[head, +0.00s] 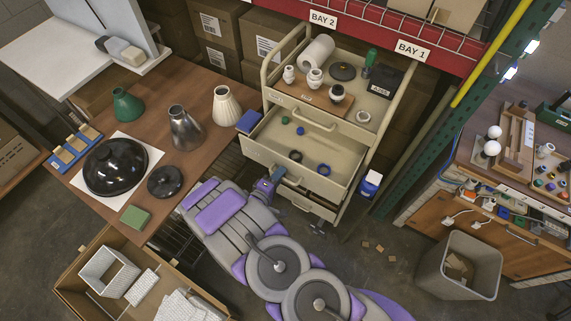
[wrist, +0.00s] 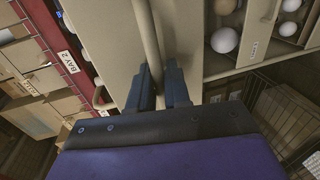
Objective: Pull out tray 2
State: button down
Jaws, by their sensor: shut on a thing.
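A beige drawer cabinet (head: 377,122) stands beneath the BAY 2 and BAY 1 signs. One tray (head: 338,184) is pulled well out below its top section, with small rings and caps inside. I take it as tray 2, but its number is not readable. My gripper (head: 276,175) is at this tray's front panel. In the wrist view my gripper (wrist: 164,78) has its two dark fingers on either side of the bar handle (wrist: 149,35), shut on it. The fingertips' contact is partly hidden in the head view.
White bulbs (wrist: 225,40) lie in a compartment beside the panel. A wooden table (head: 205,160) with lamp shades is at left. An open cardboard box (head: 68,285) stands front left, a grey bin (head: 430,268) at right. Floor before the cabinet is mostly clear, with small scraps.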

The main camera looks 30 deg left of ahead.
jog(key=shift+s+f, duration=0.15)
jog(key=shift+s, duration=0.6)
jog(key=c, duration=1.3)
grip_release()
jog(key=shift+w, duration=0.1)
jog(key=shift+a, duration=0.1)
